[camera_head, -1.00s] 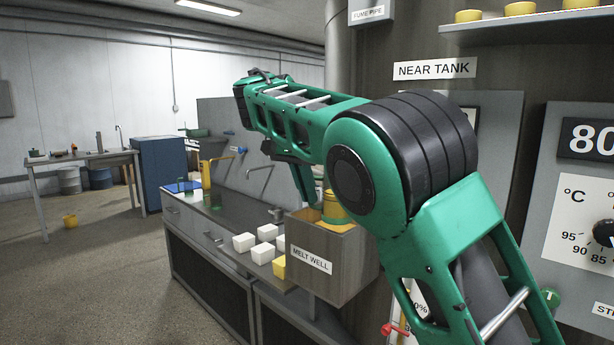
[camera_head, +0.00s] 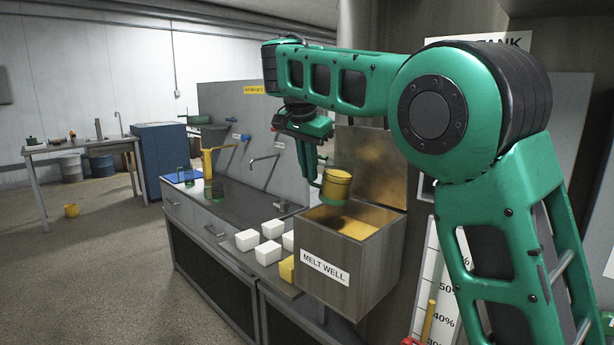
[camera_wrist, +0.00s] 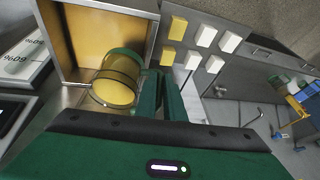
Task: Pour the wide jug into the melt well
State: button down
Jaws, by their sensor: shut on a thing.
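The wide jug (camera_head: 336,184) is a clear cylinder with green bands and yellow contents. My gripper (camera_head: 313,180) is shut on it, apparently at the handle side, and holds it above the open melt well. In the wrist view the jug (camera_wrist: 116,82) looks tilted, with the gripper fingers (camera_wrist: 163,95) beside it. The melt well (camera_head: 340,275) is a metal box with a white label. Its lid (camera_head: 371,165) stands open, and yellow material shows inside. I cannot tell whether anything is flowing from the jug.
White blocks (camera_head: 269,252) and a yellow block (camera_head: 287,269) sit on the counter (camera_head: 235,235) left of the well. A level scale (camera_head: 440,290) is at the right.

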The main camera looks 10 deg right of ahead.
jog(key=r+t+y, duration=0.1)
jog(key=r+m+t+y, duration=0.1)
jog(key=r+y, duration=0.1)
jog(key=shift+s+a+r+t, duration=0.15)
jog(key=shift+a+r+t, duration=0.05)
jog(key=shift+t, duration=0.1)
dwell(0.6)
jog(key=shift+d+r+t+y, duration=0.1)
jog(key=shift+r+t+y, duration=0.1)
jog(key=shift+t+y, duration=0.25)
